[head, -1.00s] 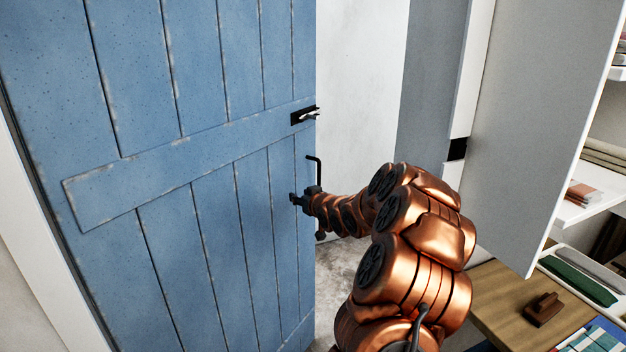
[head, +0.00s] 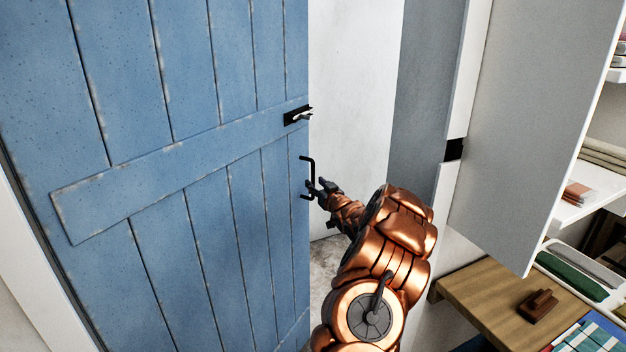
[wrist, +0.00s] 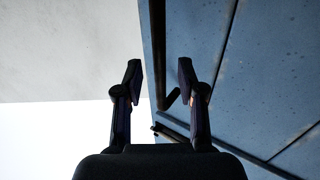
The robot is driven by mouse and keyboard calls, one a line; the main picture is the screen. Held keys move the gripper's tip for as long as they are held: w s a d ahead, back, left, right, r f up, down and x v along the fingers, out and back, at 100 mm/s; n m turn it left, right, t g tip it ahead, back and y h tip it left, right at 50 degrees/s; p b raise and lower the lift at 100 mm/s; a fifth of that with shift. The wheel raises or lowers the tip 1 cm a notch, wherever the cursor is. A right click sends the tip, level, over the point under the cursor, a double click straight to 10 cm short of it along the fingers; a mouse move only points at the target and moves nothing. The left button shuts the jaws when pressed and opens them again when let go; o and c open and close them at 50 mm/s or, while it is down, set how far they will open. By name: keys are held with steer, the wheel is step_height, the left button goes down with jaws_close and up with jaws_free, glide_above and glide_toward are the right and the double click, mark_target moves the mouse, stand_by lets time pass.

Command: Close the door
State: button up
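The blue plank door (head: 160,120) stands open at the left, and it also fills the right of the wrist view (wrist: 265,60). A black bar handle (head: 311,168) is near its free edge, below a dark latch (head: 297,116). My gripper (head: 315,190) is at the lower part of the handle. In the wrist view my gripper (wrist: 160,74) is open, and the dark handle (wrist: 158,45) runs between its two fingertips with gaps on both sides. It does not look clamped. The exact depth of the fingers around the bar is hard to tell.
A pale cabinet panel (head: 515,120) stands at the right of my arm. Below it is a wooden surface (head: 480,295) with a brown block (head: 538,305). Shelves with folded cloths (head: 580,193) are at the far right. A white wall (head: 350,110) shows beyond the door's edge.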

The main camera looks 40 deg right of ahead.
steer(key=shift+p+x, duration=0.35)
steer(key=shift+x, duration=1.1)
steer(key=shift+c, duration=0.2)
jaws_close()
